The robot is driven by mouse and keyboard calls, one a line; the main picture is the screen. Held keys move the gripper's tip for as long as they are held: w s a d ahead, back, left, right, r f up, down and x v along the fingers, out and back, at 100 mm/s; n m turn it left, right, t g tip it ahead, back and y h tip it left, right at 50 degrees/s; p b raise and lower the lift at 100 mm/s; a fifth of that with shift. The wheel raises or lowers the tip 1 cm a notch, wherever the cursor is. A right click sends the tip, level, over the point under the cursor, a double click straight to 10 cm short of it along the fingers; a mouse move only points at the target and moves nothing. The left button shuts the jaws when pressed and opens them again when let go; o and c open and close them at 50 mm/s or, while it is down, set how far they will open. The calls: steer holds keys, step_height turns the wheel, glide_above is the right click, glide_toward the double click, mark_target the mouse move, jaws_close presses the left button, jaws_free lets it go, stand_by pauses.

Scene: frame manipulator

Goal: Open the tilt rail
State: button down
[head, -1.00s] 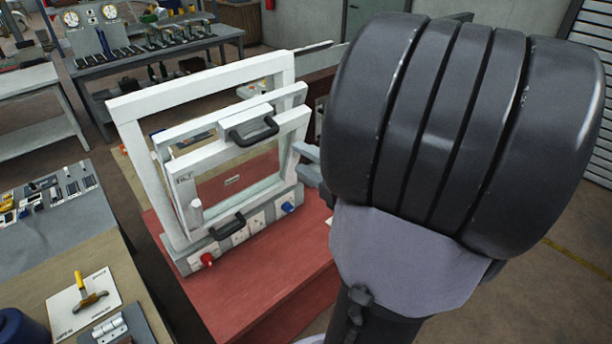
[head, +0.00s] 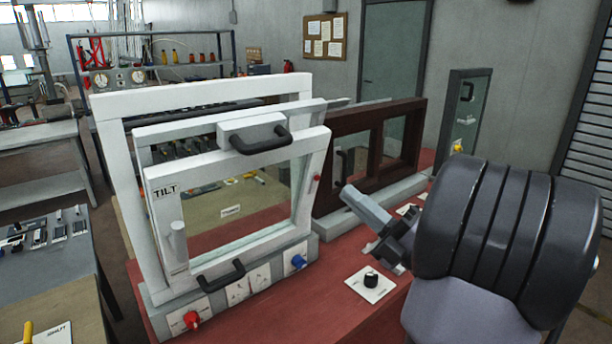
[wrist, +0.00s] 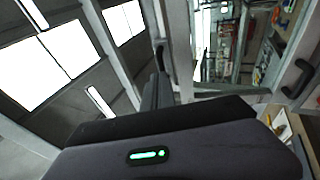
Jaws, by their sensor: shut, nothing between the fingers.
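The white window unit labelled TILT (head: 165,190) stands on a red bench. Its glazed sash (head: 308,190) leans outward at the top from the tall white frame (head: 105,130). A white block with a black handle (head: 262,143) sits across the sash's top. A second black handle (head: 220,276) is at the bottom, and a white lever (head: 177,242) is at the lower left. My gripper (head: 350,196) is shut and empty, to the right of the sash and apart from it, in front of the brown window. In the wrist view its dark body fills the bottom; its fingertips are unclear.
A brown framed window (head: 375,120) stands behind my gripper. A black knob on a white plate (head: 370,283) is on the red bench (head: 330,300) below it. A red knob (head: 192,320) and a blue knob (head: 298,262) are on the white base. A cluttered side table (head: 60,250) is at left.

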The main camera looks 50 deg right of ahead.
mark_target(291, 143)
steer(key=p+x, duration=0.1)
steer(key=x, duration=1.2)
steer(key=shift+a+r, duration=0.15)
steer(key=shift+r, duration=0.05)
steer(key=shift+w+r+p, duration=0.1)
steer(key=shift+w+p, duration=0.05)
steer(key=shift+p, duration=0.15)
